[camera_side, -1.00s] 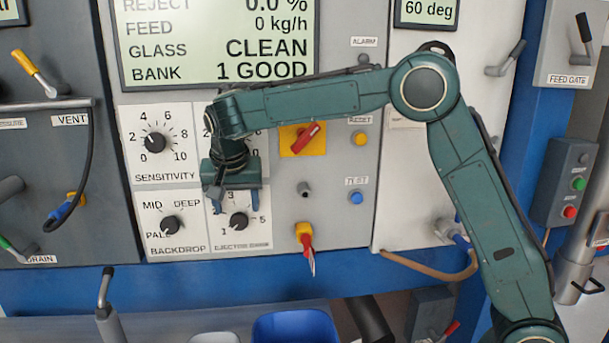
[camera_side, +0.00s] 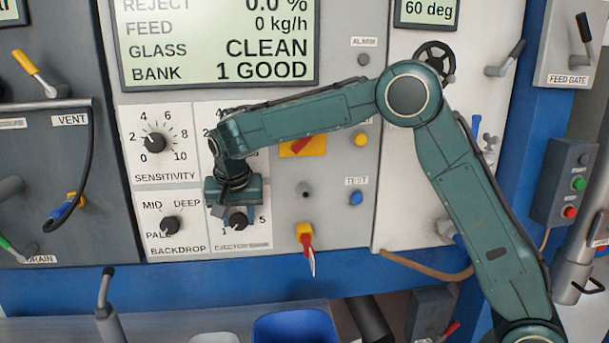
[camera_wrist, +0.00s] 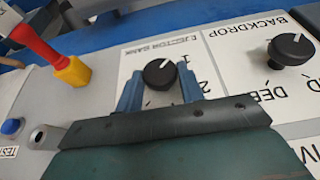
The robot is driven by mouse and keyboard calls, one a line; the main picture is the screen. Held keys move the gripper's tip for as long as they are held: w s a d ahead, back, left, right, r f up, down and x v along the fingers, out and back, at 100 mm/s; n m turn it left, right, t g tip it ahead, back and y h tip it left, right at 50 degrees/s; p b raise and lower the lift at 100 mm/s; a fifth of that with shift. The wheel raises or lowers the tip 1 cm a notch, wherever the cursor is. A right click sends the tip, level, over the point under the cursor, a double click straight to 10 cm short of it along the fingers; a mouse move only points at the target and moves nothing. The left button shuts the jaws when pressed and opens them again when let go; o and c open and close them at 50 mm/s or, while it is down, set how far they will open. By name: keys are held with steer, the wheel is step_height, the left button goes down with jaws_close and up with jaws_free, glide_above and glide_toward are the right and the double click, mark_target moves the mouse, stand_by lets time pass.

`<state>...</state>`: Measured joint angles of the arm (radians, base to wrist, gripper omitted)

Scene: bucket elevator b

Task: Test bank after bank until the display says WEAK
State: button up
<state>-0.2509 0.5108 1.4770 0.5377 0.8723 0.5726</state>
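The display (camera_side: 220,45) reads BANK 1 GOOD, with GLASS CLEAN above it. The black ejector bank knob (camera_side: 238,220) is low on the panel, partly hidden by my gripper (camera_side: 233,209). In the wrist view, the same knob (camera_wrist: 160,74) has its white pointer towards the 1. My gripper (camera_wrist: 161,90) is open there, with one blue finger on each side of the knob and small gaps visible. The blue TEST button (camera_side: 356,198) is right of the knob in the side view; it also shows at the wrist view's left edge (camera_wrist: 12,126).
The backdrop knob (camera_side: 171,224) is just left of the ejector bank knob, with the sensitivity knob (camera_side: 155,142) above it. A red handle on a yellow plate (camera_side: 290,149) is partly behind my arm.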

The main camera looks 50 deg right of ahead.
steer(key=shift+s+d+t+y, duration=0.1)
steer(key=shift+t+y, duration=0.2)
steer(key=shift+s+d+m+t+y, duration=0.15)
steer(key=shift+m+t+y, duration=0.15)
steer(key=shift+t+y, duration=0.4)
steer(key=shift+s+d+f+m+t+y, duration=0.15)
steer(key=shift+m+t+y, duration=0.15)
steer(key=shift+t+y, duration=0.7)
steer(key=t+y, duration=0.1)
steer(key=t, duration=0.1)
steer(key=shift+s+d+f+m+t+y, duration=0.1)
steer(key=shift+d+f+m+t+y, duration=0.1)
steer(key=shift+m+t+y, duration=0.15)
steer(key=shift+f+m+t+y, duration=0.1)
steer(key=shift+m+t+y, duration=0.25)
steer(key=shift+t+y, duration=0.45)
steer(key=shift+t, duration=0.25)
steer(key=o, duration=1)
steer(key=shift+c, duration=0.2)
